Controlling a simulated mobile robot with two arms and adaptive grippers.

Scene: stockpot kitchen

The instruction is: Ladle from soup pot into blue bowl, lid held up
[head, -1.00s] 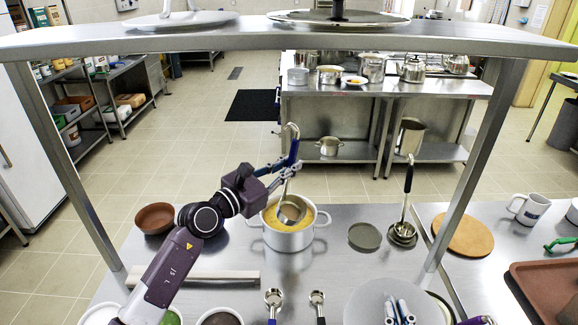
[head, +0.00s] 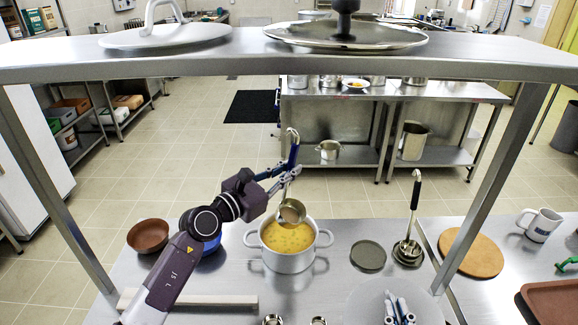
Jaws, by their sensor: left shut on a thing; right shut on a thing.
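The soup pot (head: 269,259), grey with two side handles, holds yellow soup with small bits. My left gripper (head: 279,178) is shut on the ladle's dark blue handle. The ladle (head: 291,212) hangs with its bowl over the pot's far rim; it seems to hold something brownish. The blue bowl (head: 212,247) shows only in part behind my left forearm. My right gripper (head: 400,314), at the bottom edge, is shut on a pale grey lid (head: 365,302); its grip point is hard to see. The lid is right of the pot, clear of its opening.
A brown bowl (head: 148,235) stands at left. An overhead shelf (head: 250,65) with two lids spans the counter.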

